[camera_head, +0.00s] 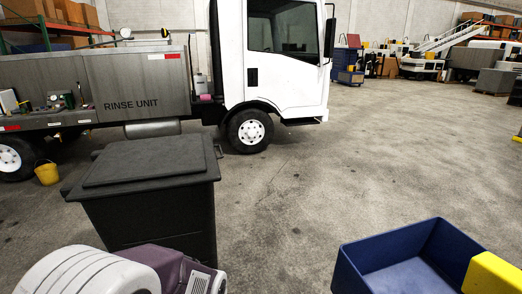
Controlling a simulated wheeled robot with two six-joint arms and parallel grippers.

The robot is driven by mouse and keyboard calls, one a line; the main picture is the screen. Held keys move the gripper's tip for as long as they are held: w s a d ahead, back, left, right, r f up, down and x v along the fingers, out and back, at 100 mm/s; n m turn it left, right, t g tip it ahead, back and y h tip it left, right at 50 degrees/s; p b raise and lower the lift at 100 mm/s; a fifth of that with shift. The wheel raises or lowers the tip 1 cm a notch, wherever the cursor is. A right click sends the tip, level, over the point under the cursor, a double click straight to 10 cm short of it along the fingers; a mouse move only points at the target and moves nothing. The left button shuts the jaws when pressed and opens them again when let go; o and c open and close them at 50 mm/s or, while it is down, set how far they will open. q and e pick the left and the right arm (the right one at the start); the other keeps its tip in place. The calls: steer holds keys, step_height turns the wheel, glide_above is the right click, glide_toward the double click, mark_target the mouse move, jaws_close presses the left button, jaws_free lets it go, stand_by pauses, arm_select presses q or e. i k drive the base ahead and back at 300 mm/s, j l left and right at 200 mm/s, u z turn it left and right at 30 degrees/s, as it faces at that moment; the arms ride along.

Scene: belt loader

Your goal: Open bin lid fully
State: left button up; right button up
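A dark grey bin (160,215) stands on the concrete floor at the left of the head view. Its flat lid (145,160) lies over the top and looks shut. A small handle-like part (219,152) sticks out at the bin's right side, near the rim. The bin's lower front is hidden behind things in the foreground. Neither of my grippers can be made out in this view, and nothing is seen touching the lid.
A white truck (285,85) with a rinse unit (140,85) stands behind the bin. A white ribbed object (85,272) and a purple one (172,264) are in front. A blue open container (395,255) is at lower right. The middle floor is clear.

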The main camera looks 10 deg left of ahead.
mark_target(136, 165)
steer(key=i+l+u, duration=0.15)
steer(key=i+u, duration=0.35)
steer(key=i+l+u, duration=0.5)
steer(key=i, duration=0.15)
steer(key=i+l+u, duration=0.5)
steer(key=i+j, duration=0.25)
steer(key=i, duration=0.2)
steer(key=i+j, duration=0.2)
steer(key=i, duration=0.3)
